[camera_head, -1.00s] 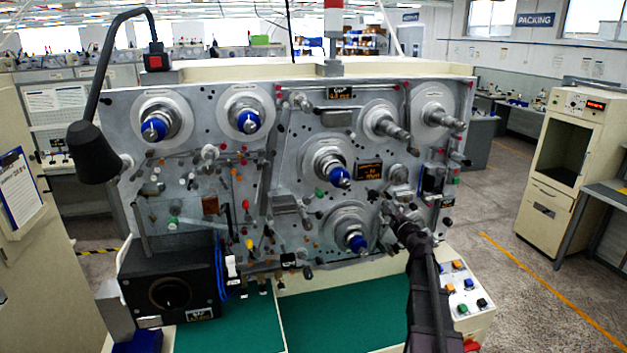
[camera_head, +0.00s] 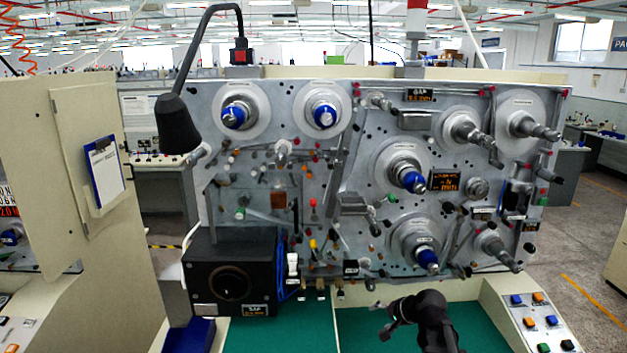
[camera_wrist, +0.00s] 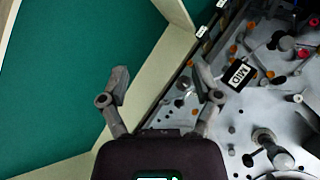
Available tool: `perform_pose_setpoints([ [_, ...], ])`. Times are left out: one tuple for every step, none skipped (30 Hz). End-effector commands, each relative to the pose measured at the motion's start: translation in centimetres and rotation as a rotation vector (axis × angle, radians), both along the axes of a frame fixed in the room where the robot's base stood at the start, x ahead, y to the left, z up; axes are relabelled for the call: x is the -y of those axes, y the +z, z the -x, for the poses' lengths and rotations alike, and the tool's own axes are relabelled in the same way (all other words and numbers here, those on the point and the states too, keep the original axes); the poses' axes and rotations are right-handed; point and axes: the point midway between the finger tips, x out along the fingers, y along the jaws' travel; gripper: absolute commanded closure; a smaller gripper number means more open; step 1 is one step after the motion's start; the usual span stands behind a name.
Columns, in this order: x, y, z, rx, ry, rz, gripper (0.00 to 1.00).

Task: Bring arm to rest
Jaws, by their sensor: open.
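My gripper (camera_head: 381,318) is low in front of the winding machine, above the green work surface (camera_head: 380,337) in the head view. Its two fingers stand apart with nothing between them, and it is clear of the spindles. In the wrist view my gripper (camera_wrist: 160,76) also shows open and empty, with the green surface (camera_wrist: 70,70) on the left and the machine face (camera_wrist: 225,130) on the right. The machine's grey panel (camera_head: 345,240) carries several spindles, among them a lower blue-tipped spindle (camera_head: 427,259) and a bare lower-right one (camera_head: 497,251).
A black box with a dial (camera_head: 230,283) stands at the panel's lower left. A black lamp (camera_head: 177,125) hangs at the upper left. A button console (camera_head: 535,318) is at the right of the green surface. A cream cabinet (camera_head: 85,235) stands on the left.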

Motion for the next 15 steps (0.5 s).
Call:
perform_pose_setpoints([
  [-1.0, -2.1, 1.9, -0.031, 0.068, 0.070, 0.18],
  [-1.4, -3.0, 2.8, -0.052, 0.106, 0.111, 0.18],
  [-1.8, -4.1, 4.0, -0.079, 0.159, 0.167, 0.18],
  [-2.1, -4.9, 4.9, -0.100, 0.198, 0.209, 0.18],
  [-2.3, -5.6, 5.9, -0.121, 0.234, 0.249, 0.18],
  [-2.5, -6.6, 7.1, -0.150, 0.285, 0.304, 0.18],
  [-2.6, -7.3, 8.0, -0.172, 0.322, 0.343, 0.18],
  [-2.7, -7.9, 8.9, -0.194, 0.357, 0.381, 0.18],
  [-2.7, -8.7, 10.1, -0.224, 0.402, 0.431, 0.18],
  [-2.7, -9.2, 10.9, -0.245, 0.434, 0.465, 0.18],
  [-2.6, -9.6, 11.7, -0.267, 0.462, 0.497, 0.18],
  [-2.5, -10.1, 12.6, -0.292, 0.498, 0.536, 0.18],
  [-2.4, -10.4, 13.2, -0.310, 0.521, 0.562, 0.18],
  [-2.3, -10.7, 13.8, -0.327, 0.543, 0.587, 0.18],
  [-2.2, -10.9, 14.5, -0.347, 0.567, 0.614, 0.18],
])
